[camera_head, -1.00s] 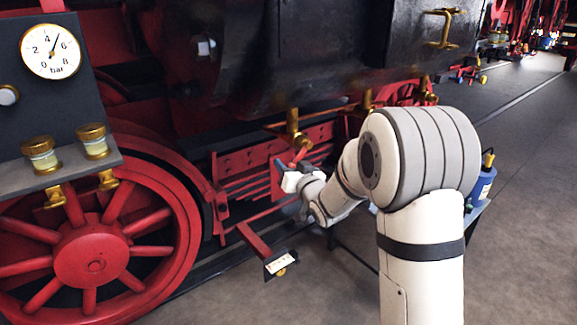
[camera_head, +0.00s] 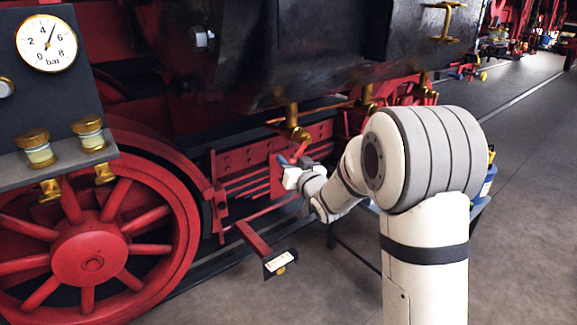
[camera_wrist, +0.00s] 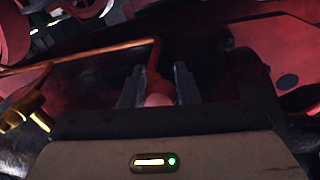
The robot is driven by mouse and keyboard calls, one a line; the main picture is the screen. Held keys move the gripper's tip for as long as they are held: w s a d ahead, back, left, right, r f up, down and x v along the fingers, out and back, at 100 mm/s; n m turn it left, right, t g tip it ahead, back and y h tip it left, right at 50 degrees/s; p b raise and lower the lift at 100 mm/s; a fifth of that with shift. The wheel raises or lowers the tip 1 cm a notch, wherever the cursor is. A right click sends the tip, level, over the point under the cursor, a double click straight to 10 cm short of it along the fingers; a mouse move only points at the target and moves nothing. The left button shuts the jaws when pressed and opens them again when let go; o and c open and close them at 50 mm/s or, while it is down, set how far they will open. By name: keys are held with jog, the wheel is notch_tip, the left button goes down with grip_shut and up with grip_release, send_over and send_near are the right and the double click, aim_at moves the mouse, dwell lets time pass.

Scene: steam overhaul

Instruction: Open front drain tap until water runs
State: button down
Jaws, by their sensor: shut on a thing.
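A brass drain tap (camera_head: 293,117) hangs under the black cylinder of the locomotive, with a red lever handle (camera_head: 299,152) at its lower end. My gripper (camera_head: 283,161) is at this handle, below and slightly left of the tap body. In the wrist view, my gripper (camera_wrist: 158,88) is shut on the orange-red handle (camera_wrist: 156,68), which rises between the two grey fingers. The rounded pinkish end of the handle sits low between them. A thin brass pipe meets the handle's top there. No water is visible under the tap, though my gripper and arm partly hide that area.
Another brass tap (camera_head: 368,95) hangs farther right under the cylinder. A red spoked wheel (camera_head: 92,255) and a pressure gauge (camera_head: 46,43), reading between 4 and 6 bar, are at left. A red step bracket (camera_head: 254,240) juts out below. Grey floor (camera_head: 520,220) at right is free.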

jog(key=shift+w+d+f+n+t+y+b, duration=0.15)
jog(key=shift+w+d+f+n+y+b, duration=0.35)
jog(key=shift+n+b, duration=1.6)
jog(key=shift+w+d+f+n+t+y+b, duration=0.2)
jog(key=shift+w+d+n+b, duration=0.6)
jog(key=shift+b, duration=2.3)
jog(key=shift+w+d+f+n+t+y+b, duration=0.25)
jog(key=shift+d+n+b, duration=0.6)
jog(key=shift+n+b, duration=1.4)
jog(key=shift+m+b, duration=0.25)
jog(key=shift+b, duration=0.1)
jog(key=c, duration=1.1)
grip_release()
jog(key=shift+c, duration=0.2)
jog(key=v, duration=0.7)
jog(key=shift+s+d, duration=0.25)
